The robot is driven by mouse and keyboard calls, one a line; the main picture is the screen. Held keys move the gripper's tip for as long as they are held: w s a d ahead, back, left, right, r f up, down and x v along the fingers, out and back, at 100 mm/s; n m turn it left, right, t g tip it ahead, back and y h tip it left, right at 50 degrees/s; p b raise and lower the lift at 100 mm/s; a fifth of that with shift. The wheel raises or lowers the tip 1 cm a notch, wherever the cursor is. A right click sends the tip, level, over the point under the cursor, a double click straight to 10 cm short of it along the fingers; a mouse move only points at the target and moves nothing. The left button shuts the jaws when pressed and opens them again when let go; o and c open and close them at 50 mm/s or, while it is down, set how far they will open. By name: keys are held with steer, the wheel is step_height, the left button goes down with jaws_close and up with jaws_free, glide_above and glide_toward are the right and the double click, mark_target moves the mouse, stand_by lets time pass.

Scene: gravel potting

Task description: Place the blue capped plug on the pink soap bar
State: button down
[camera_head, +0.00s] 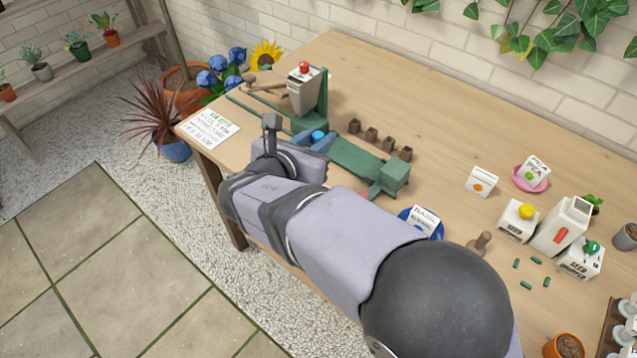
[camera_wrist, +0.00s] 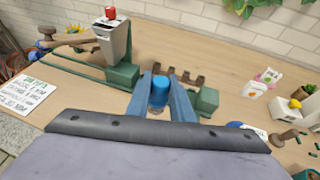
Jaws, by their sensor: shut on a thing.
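My gripper (camera_wrist: 160,98) is shut on the blue capped plug (camera_wrist: 159,86), whose round blue cap shows between the two blue fingers in the wrist view. In the head view the blue cap (camera_head: 318,135) shows at the fingers, close to the green rail device. The plug's lower part is hidden, so I cannot tell whether it touches anything below. The pink soap bar is not clearly in view. A thin pink strip (camera_head: 352,192) shows at the edge of my arm in the head view, mostly hidden, and I cannot tell whether it is the bar.
A green device (camera_head: 365,163) with a red-knobbed hopper (camera_head: 305,90) stands around my gripper. Several small brown pots (camera_head: 370,136) line up behind it. A pink saucer (camera_head: 517,181) holds a pea packet. A blue saucer (camera_head: 404,214) and cartons (camera_head: 518,222) stand to the right. The back table is clear.

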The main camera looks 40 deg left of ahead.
steer(key=shift+f, duration=4.95)
steer(key=shift+f, duration=0.15)
steer(key=c, duration=2)
jaws_free()
steer(key=shift+f, duration=0.1)
steer(key=o, duration=0.4)
steer(key=shift+o, duration=0.2)
steer(key=shift+r+p, duration=0.3)
steer(key=shift+s, duration=0.3)
steer(key=b+v, duration=0.1)
steer(key=v, duration=1)
steer(key=shift+s, duration=0.2)
